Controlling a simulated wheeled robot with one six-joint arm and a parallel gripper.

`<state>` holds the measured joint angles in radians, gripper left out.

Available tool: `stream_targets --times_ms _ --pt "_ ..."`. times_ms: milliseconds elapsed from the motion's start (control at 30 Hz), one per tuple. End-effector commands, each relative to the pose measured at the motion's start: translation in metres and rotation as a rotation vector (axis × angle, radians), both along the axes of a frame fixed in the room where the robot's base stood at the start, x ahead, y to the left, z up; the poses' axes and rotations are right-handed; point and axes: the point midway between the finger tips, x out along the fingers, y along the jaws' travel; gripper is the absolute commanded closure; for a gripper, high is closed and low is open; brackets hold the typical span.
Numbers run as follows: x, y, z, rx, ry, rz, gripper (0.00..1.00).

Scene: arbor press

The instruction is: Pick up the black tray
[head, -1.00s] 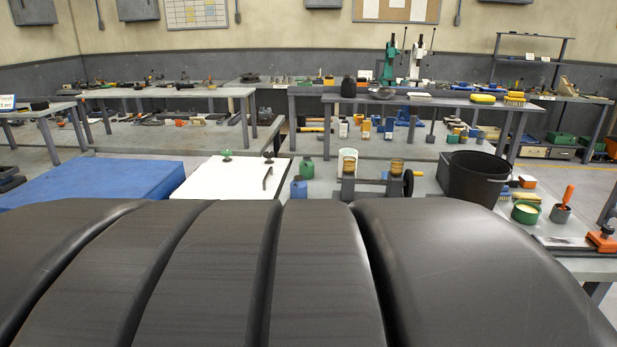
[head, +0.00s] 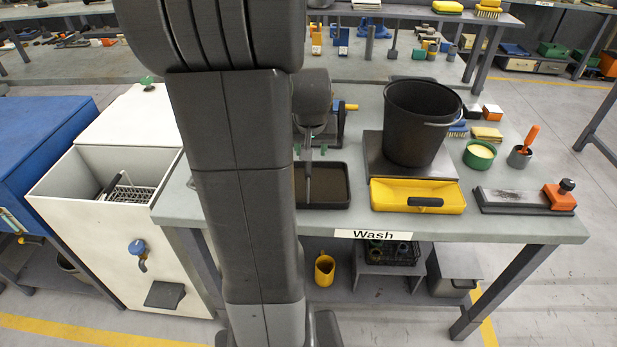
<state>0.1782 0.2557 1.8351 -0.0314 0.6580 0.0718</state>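The black tray (head: 335,185) is a shallow, dark, rectangular tray with a raised rim. It lies on the grey wash bench near its front edge, in the head view. My arm hangs down in front of the bench and hides the tray's left part. The lower end of my arm reaches the bottom of the view, where dark parts show on both sides of it. My gripper's fingertips cannot be made out there, and I cannot tell their opening.
Right of the tray are a yellow tray (head: 390,197) with a black handle and a black bucket (head: 415,125) on a grey plate. A sharpening-block-like tool (head: 510,200) lies farther right. A white cabinet (head: 120,225) stands left of the bench. A yellow jug (head: 324,270) is below.

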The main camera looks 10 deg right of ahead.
Motion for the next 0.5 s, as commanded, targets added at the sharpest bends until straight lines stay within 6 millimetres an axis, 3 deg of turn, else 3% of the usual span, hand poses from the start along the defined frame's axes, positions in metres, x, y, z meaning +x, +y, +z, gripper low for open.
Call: stream_targets --times_ms 200,500 --pt "0.013 -0.003 -0.033 0.001 0.005 0.000 0.57" --pt "0.020 -0.004 -0.051 0.000 0.001 0.001 0.57"
